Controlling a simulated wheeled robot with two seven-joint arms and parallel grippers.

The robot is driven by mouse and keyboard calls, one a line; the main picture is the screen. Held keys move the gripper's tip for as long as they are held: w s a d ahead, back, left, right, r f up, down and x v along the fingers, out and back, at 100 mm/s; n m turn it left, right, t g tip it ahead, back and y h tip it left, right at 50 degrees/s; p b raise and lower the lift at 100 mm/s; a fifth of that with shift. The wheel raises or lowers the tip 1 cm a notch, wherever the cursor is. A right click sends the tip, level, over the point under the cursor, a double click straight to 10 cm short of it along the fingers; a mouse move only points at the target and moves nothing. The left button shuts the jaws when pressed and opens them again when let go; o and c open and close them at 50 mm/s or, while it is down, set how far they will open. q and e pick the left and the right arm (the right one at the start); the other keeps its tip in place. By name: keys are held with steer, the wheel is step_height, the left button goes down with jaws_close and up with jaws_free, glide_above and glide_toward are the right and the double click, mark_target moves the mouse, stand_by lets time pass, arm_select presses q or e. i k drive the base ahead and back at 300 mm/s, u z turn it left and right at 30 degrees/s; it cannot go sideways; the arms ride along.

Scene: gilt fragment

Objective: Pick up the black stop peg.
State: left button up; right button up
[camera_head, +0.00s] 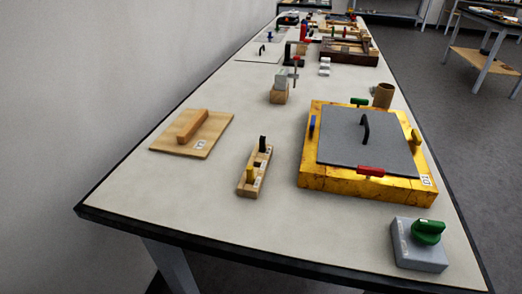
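The black stop peg (262,144) stands upright at the far end of a small wooden block (240,187), near the middle of the table. A yellow peg (249,175) stands in the same block, on the near side of the black one. The lower part of the black peg is hidden in or behind the block. Neither my left nor my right gripper shows in the head view.
A gilt box (312,180) with a grey handled lid and coloured pegs stands to the right. A wooden board (205,148) lies left. A grey block with a green knob (428,231) sits at the front right. Bare table (300,235) lies in front of the wooden block.

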mark_target(262, 139)
steer(key=k, duration=1.2)
steer(key=u, duration=0.65)
steer(key=i, duration=1.3)
steer(key=z, duration=0.6)
